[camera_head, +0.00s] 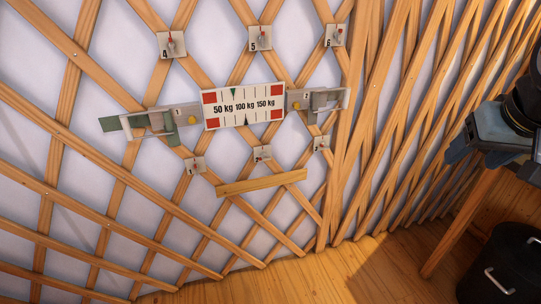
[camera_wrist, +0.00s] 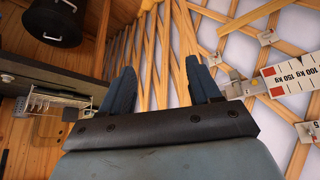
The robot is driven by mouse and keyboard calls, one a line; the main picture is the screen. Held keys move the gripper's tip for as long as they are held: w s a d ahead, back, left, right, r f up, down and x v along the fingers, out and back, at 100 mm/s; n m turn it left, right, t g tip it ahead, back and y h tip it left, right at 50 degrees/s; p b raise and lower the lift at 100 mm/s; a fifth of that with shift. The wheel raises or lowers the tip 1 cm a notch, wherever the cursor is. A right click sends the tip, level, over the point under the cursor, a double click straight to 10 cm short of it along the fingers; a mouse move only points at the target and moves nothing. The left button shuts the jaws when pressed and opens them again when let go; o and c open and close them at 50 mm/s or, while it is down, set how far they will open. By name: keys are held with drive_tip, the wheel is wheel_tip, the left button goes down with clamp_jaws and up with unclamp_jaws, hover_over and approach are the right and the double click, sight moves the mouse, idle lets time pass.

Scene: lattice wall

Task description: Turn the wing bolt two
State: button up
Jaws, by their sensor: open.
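A small pale plate marked 2 (camera_head: 262,153) with a dark fitting is on the lattice under the scale board. A grey bracket also marked 2 (camera_head: 301,102) is at the board's right end, with a yellow knob beside its label. I cannot tell which of these is wing bolt two; both are too small for their parts to be clear. My gripper (camera_head: 458,150) is at the right edge in the head view, well to the right of both and apart from the wall. In the wrist view my gripper (camera_wrist: 163,78) is open, with nothing between its blue-grey fingers.
The scale board (camera_head: 241,106) reads 50, 100 and 150 kg. A similar bracket marked 1 (camera_head: 180,117) is at its left. Plates 4 (camera_head: 171,44), 5 (camera_head: 260,38) and 6 (camera_head: 334,36) are above. A wooden bar (camera_head: 261,183) is below. A black pot (camera_head: 508,263) stands at lower right.

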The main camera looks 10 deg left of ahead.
drive_tip(key=shift+o, duration=0.9)
drive_tip(key=w+a+f+n+t, duration=0.1)
drive_tip(key=w+a+f+n, duration=0.1)
drive_tip(key=w, duration=0.5)
drive_tip(key=w+a+f+n+t, duration=0.1)
drive_tip(key=w+a+f, duration=0.2)
drive_tip(key=w, duration=0.5)
drive_tip(key=shift+a+n+y, duration=0.4)
drive_tip(key=shift+a, duration=0.5)
drive_tip(key=n+t+y, duration=0.5)
drive_tip(key=n+y, duration=0.1)
drive_tip(key=y, duration=0.3)
approach(264, 157)
drive_tip(key=s+d+r, duration=0.1)
drive_tip(key=d+r, duration=0.1)
drive_tip(key=d, duration=0.3)
drive_tip(key=s+a+f+m+t, duration=0.2)
drive_tip(key=s+a+f, duration=0.1)
drive_tip(key=s+f, duration=0.1)
drive_tip(key=x, duration=1.3)
drive_tip(key=shift+w+m, duration=0.3)
drive_tip(key=shift+w, duration=0.15)
drive_tip(key=shift+r, duration=0.1)
drive_tip(key=shift+c, duration=0.2)
